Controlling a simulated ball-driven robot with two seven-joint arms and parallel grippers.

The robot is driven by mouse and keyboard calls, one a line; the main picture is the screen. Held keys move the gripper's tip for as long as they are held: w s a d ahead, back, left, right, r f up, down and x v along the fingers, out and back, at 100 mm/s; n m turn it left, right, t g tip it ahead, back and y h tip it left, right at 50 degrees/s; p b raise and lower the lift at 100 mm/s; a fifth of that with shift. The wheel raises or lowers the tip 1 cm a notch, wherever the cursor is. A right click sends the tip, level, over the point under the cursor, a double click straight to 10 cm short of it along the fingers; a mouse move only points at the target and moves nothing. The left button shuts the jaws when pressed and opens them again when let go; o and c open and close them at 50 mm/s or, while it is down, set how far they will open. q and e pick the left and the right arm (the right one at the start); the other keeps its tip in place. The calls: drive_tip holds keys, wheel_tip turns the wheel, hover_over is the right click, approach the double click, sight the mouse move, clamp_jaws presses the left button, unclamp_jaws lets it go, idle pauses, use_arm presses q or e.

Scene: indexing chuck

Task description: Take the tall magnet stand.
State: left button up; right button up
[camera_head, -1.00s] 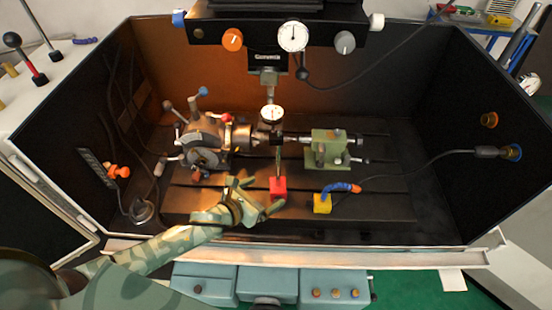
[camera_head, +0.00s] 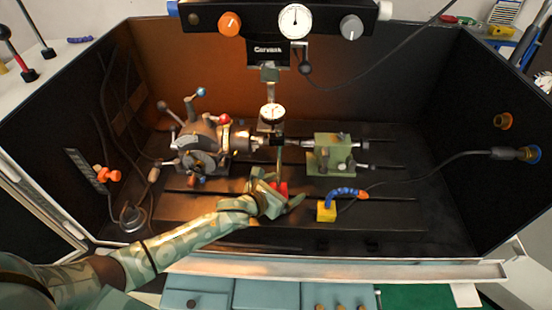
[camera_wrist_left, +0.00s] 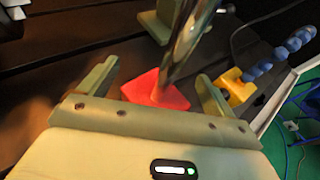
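The tall magnet stand has a red base (camera_head: 283,187), a thin upright rod (camera_head: 279,158) and a white dial gauge (camera_head: 271,112) at its top, beside the chuck. My left gripper (camera_head: 284,190) reaches in from the left and partly hides the base. In the left wrist view my left gripper (camera_wrist_left: 158,72) is open. The red base (camera_wrist_left: 155,90) and the shiny rod (camera_wrist_left: 187,40) show between and just beyond its fingers. I see no finger closed on the stand. My right gripper is out of view.
A yellow base (camera_head: 326,213) with a blue jointed hose stands close on the right. The indexing chuck (camera_head: 205,150) is behind left, the green tailstock (camera_head: 331,154) behind right. The machine's light front rim (camera_head: 330,267) runs below my left arm. The bed at right is mostly clear.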

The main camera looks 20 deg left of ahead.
use_arm(q)
drive_tip(key=c, duration=1.5)
drive_tip(key=shift+w+r, duration=0.1)
drive_tip(key=shift+r, duration=0.15)
drive_tip(key=shift+c, duration=1.1)
drive_tip(key=shift+s+d+r+p, duration=0.1)
drive_tip(key=shift+s+d+p, duration=0.1)
drive_tip(key=shift+s+p, duration=0.35)
